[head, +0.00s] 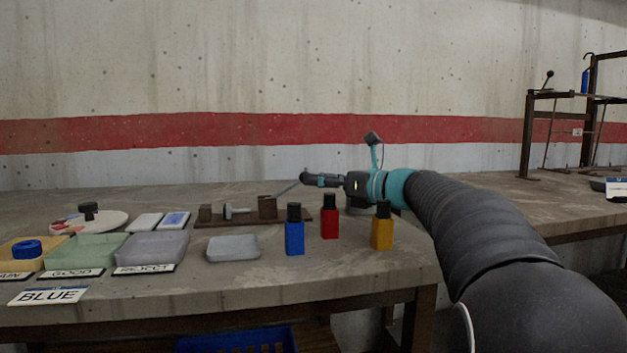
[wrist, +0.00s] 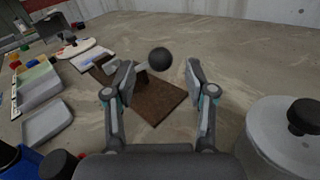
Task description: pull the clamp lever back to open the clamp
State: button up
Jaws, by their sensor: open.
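The clamp has a brown base plate (wrist: 155,105) on the bench, and in the head view it carries two brown blocks (head: 267,207) and a small metal spindle (head: 236,212). Its lever (head: 287,187) slants up to the right from the right block. In the wrist view the lever ends in a black ball knob (wrist: 159,58). My gripper (head: 308,179) is open, at the lever's upper end. In the wrist view my gripper's fingers (wrist: 160,75) stand on either side of the knob, with gaps to both; the knob looks slightly beyond the fingertips. Nothing is held.
Blue (head: 294,233), red (head: 329,218) and yellow (head: 382,228) bottles stand in front of the clamp. A grey tray (head: 232,248) and labelled bins (head: 152,248) lie to the left. A round grey object with a black knob (wrist: 303,115) is right of my gripper in the wrist view.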

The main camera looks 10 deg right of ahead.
jog(key=shift+x, duration=1.15)
jog(key=shift+s, duration=0.1)
grip_shut()
jog(key=shift+r, duration=0.1)
